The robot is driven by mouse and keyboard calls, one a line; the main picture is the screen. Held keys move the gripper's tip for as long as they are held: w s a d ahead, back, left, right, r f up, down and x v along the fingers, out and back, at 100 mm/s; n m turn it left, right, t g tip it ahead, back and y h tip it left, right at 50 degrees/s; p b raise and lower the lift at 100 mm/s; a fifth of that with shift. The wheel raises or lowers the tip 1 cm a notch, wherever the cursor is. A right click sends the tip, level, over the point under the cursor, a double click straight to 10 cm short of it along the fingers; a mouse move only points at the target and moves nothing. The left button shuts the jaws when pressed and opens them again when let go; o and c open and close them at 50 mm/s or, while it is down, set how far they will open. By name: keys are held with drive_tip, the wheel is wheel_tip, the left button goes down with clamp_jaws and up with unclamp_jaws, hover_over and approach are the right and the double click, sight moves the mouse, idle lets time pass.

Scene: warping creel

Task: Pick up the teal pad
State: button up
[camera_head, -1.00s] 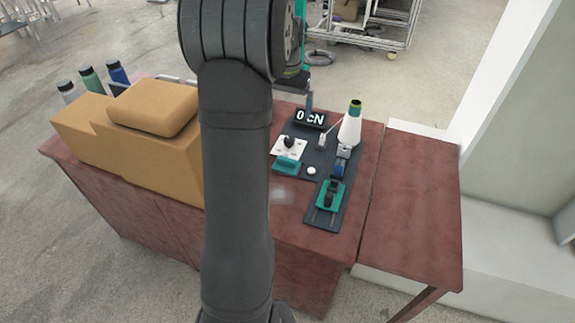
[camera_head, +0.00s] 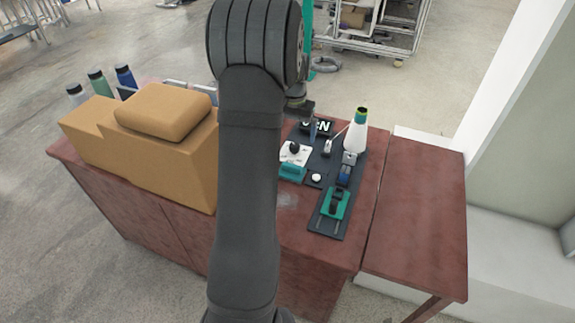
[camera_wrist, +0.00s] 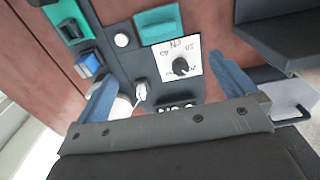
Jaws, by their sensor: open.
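The teal pad (camera_head: 292,172) lies on the dark panel at the front edge of a white dial card (camera_head: 296,153). In the wrist view, the teal pad (camera_wrist: 158,24) is at the top centre, beyond the card with its black knob (camera_wrist: 181,67). My gripper (camera_wrist: 168,90) is open, with its two blue fingers apart and nothing between them. It hangs above the panel on the display side of the card, short of the pad. In the head view, my arm hides most of the gripper; one blue finger shows by the display.
A second teal part, a sliding clamp (camera_head: 335,203), sits nearer the panel's front. A big tan block (camera_head: 165,150) stands left. The right tabletop (camera_head: 415,205) is clear.

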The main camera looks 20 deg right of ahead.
approach(292, 164)
drive_tip(key=f, duration=0.5)
drive_tip(key=shift+d+f, duration=0.2)
drive_tip(key=f, duration=0.5)
drive_tip(key=shift+a+f, duration=0.1)
drive_tip(key=shift+a, duration=0.1)
drive_tip(key=c, duration=0.9)
